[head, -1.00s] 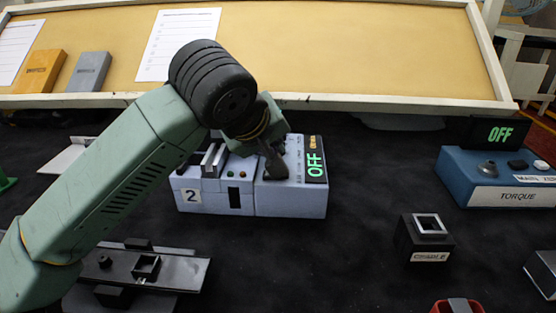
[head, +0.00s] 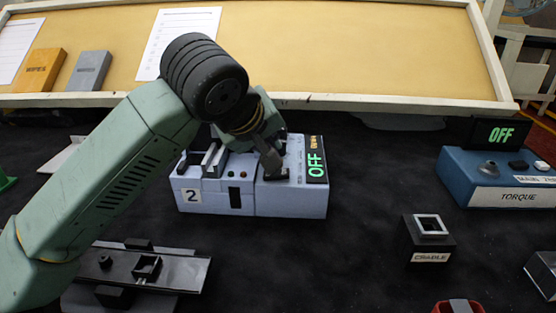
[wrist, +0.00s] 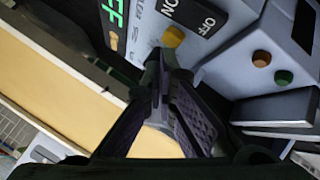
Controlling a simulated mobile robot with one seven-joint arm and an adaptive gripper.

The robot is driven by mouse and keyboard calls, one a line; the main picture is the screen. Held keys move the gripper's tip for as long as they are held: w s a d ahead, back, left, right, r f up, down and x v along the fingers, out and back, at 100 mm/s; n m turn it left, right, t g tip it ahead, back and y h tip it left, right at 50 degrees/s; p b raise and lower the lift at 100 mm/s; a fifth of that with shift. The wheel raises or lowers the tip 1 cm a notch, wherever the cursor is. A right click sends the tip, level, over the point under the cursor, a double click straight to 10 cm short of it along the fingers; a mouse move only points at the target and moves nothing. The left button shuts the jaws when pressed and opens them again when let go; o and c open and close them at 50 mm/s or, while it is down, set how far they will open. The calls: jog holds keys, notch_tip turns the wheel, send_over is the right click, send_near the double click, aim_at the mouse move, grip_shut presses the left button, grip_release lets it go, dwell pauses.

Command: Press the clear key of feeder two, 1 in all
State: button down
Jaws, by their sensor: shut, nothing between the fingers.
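Feeder two (head: 215,207) is a pale blue-grey box with a white label "2". Its right part has a display (head: 316,166) reading OFF in green. My gripper (head: 277,172) is shut and empty, pointing down over the top of that right part. In the wrist view the shut fingertips (wrist: 160,58) are beside a yellow-orange round key (wrist: 173,37); I cannot tell whether they touch it. A black ON/OFF switch (wrist: 188,14) is just past that key. The key's own label is not readable.
An orange (wrist: 261,58) and a green (wrist: 284,77) round spot sit on feeder two's other part. A blue TORQUE box (head: 490,185) reading OFF stands at right. A black cradle (head: 427,236) and a dark fixture (head: 150,268) stand in front. Dark mat between is clear.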

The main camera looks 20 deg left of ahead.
jog(key=shift+a+f, duration=0.15)
jog(key=shift+f, duration=0.05)
notch_tip(320, 180, up, 6)
jog(key=p, duration=0.3)
jog(key=shift+f, duration=0.25)
dwell(0.5)
